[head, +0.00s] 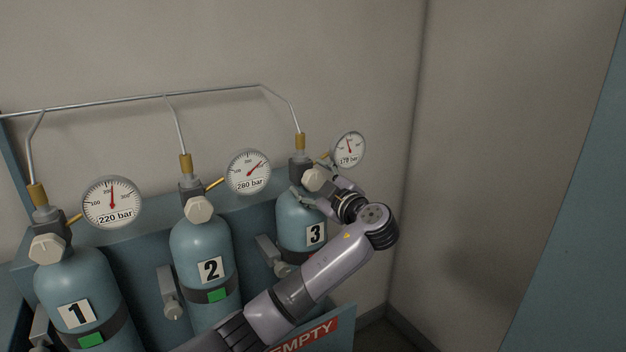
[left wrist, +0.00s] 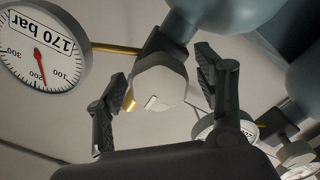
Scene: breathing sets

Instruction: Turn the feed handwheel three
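Cylinder 3 (head: 294,228) is blue and stands at the right end of the row. Its pale faceted handwheel (head: 315,179) is at the top, below a brass fitting. The wheel also fills the middle of the left wrist view (left wrist: 160,84). My left gripper (head: 312,184) is at this wheel, and its two fingers (left wrist: 164,72) stand on either side of it. They are spread, with small gaps showing between them and the wheel. My right gripper is not in view.
Cylinder 2 (head: 203,244) with its gauge (head: 248,171) at 280 bar and cylinder 1 (head: 84,285) with its gauge (head: 112,202) at 220 bar stand to the left. A thin pipe (head: 215,91) runs above. A red EMPTY sign (head: 308,337) is below my arm.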

